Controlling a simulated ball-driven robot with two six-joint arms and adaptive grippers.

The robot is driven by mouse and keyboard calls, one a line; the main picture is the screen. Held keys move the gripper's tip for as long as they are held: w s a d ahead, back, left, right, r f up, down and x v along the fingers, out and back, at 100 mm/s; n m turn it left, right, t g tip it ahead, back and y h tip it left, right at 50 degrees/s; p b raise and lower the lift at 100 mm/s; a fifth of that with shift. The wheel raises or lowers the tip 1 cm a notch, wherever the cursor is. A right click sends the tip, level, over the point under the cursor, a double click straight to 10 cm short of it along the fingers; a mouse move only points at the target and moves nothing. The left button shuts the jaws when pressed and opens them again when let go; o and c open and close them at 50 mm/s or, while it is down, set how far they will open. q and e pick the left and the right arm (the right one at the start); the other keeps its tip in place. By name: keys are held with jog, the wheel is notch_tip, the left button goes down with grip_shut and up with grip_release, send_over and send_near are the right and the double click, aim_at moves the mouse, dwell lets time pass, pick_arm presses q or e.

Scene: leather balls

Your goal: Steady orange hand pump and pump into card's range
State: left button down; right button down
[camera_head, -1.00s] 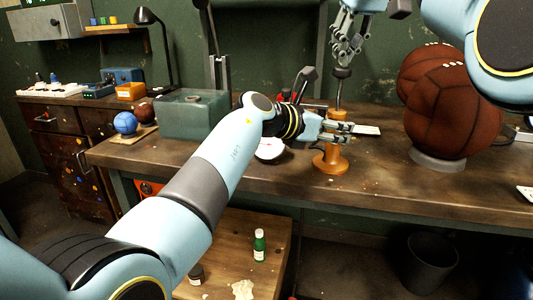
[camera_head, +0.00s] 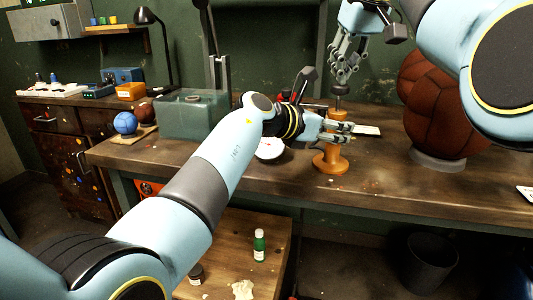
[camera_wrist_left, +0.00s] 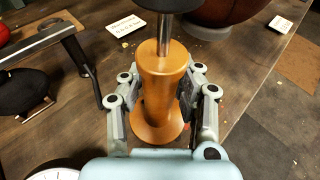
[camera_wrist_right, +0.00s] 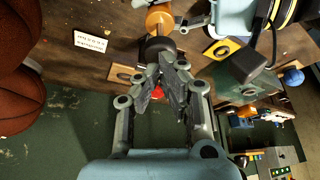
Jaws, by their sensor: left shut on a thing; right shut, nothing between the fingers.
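The orange hand pump (camera_head: 331,161) stands upright on the workbench. My left gripper (camera_head: 340,132) is shut around its body; the left wrist view shows a finger on each side of the barrel (camera_wrist_left: 160,92). A metal rod (camera_wrist_left: 164,47) rises from the pump to a dark handle (camera_head: 341,89). My right gripper (camera_head: 342,79) is shut and empty, its fingertips at the top of the handle; touching looks likely in the right wrist view (camera_wrist_right: 165,72). A white round gauge (camera_head: 269,149) lies left of the pump, partly hidden.
Large brown leather balls (camera_head: 438,110) are at the right, on a grey ring stand (camera_head: 437,159), partly covered by my right arm. A greenish glass tank (camera_head: 193,115) stands at the left of the bench. The bench front right of the pump is clear.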

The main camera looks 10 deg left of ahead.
jog(key=shift+r, duration=2.55)
jog(key=shift+f, duration=0.5)
dwell(0.4)
dwell(0.5)
dwell(1.6)
jog(key=shift+f, duration=0.1)
dwell(0.4)
